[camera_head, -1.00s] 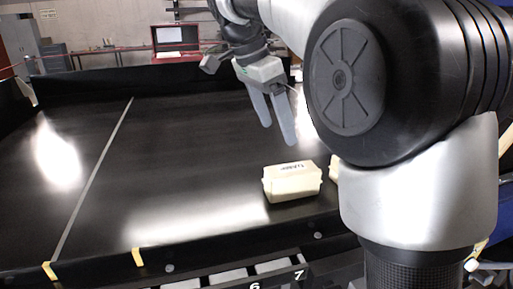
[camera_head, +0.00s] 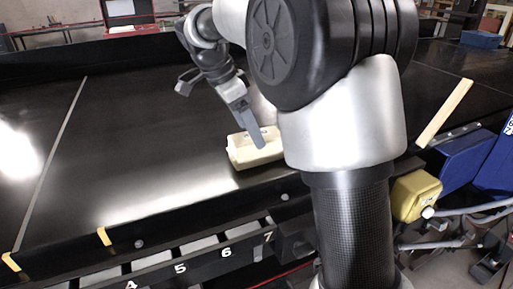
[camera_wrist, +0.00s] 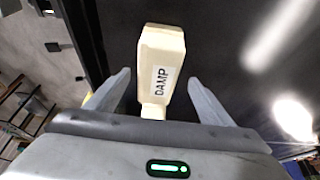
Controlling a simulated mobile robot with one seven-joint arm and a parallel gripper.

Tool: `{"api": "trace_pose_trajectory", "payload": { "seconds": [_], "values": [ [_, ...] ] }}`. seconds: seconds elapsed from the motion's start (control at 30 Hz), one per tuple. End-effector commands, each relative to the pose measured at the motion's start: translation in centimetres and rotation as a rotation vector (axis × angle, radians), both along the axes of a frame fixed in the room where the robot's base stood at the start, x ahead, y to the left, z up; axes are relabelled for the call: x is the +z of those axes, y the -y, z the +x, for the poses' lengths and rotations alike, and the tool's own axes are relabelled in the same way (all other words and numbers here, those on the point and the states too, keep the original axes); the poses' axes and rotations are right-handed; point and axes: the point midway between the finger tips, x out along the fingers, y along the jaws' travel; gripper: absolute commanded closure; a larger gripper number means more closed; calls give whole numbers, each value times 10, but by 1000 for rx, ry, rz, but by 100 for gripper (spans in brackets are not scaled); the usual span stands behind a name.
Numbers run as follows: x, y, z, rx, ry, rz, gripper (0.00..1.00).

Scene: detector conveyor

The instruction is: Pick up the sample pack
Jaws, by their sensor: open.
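The sample pack (camera_head: 242,153) is a cream box with stepped ends, lying on the black conveyor near its front edge. In the wrist view the pack (camera_wrist: 162,55) has a white label reading "DAMP". My gripper (camera_head: 258,143) is open just above the pack in the head view, with one finger in front of its top. In the wrist view my gripper (camera_wrist: 159,79) has one finger on either side of the pack's near end, with gaps to both.
The black conveyor (camera_head: 125,130) is bare to the left of the pack. A low dark front rail with numbered slots (camera_head: 200,262) runs along the edge. A yellow box (camera_head: 414,195) and blue housing (camera_head: 470,155) stand at the right. A red case (camera_head: 135,15) is behind.

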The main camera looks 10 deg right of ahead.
Motion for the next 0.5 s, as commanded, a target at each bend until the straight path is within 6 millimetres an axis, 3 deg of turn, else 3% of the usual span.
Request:
{"api": "trace_pose_trajectory", "payload": {
  "seconds": [0.3,0.5],
  "values": [
    [-38,19,-2,-2,-2,0,25],
    [-46,21,0,0,1,1,25]
  ]
}}
